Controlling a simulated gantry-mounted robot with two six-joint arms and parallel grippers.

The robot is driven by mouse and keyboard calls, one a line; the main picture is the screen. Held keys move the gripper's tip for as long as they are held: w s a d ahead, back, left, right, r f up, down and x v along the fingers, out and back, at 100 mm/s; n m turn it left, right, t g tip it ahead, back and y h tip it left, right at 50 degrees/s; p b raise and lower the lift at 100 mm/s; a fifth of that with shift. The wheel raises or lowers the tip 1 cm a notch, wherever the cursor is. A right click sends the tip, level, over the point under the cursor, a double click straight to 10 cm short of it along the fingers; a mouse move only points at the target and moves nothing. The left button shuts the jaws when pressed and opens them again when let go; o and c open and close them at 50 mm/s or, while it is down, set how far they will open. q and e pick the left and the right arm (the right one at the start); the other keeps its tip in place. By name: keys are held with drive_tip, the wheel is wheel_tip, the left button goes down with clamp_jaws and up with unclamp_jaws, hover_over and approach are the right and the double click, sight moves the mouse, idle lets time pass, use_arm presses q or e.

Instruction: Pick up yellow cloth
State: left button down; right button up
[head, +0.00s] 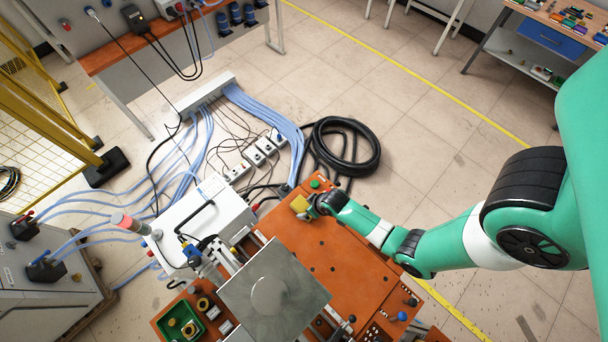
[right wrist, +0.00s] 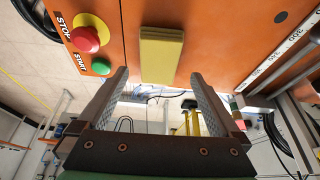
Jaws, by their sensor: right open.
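The yellow cloth (head: 299,203) is a small folded rectangle on the orange tabletop (head: 335,250), near its far left corner. In the right wrist view the yellow cloth (right wrist: 161,55) lies just beyond and between the fingertips, close to the orange surface's edge. My right gripper (head: 313,207) is beside the cloth on its right in the head view. In the right wrist view my right gripper (right wrist: 160,76) is open, with one finger on each side of the cloth's line and nothing held. Whether the fingers touch the cloth I cannot tell. My left gripper is not visible.
A red stop button (right wrist: 86,38) on a yellow base and a green start button (right wrist: 101,66) sit left of the cloth in the wrist view. A white box (head: 205,220) and a metal plate (head: 272,292) stand nearby. Black hose (head: 360,170) coils on the floor.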

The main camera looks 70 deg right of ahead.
sight(305, 207)
drive_tip(key=shift+b+x, duration=0.8)
drive_tip(key=shift+x, duration=1.75)
drive_tip(key=shift+w+d+f, duration=0.1)
drive_tip(key=shift+f, duration=0.1)
drive_tip(key=shift+c, duration=0.2)
drive_tip(key=c, duration=1.2)
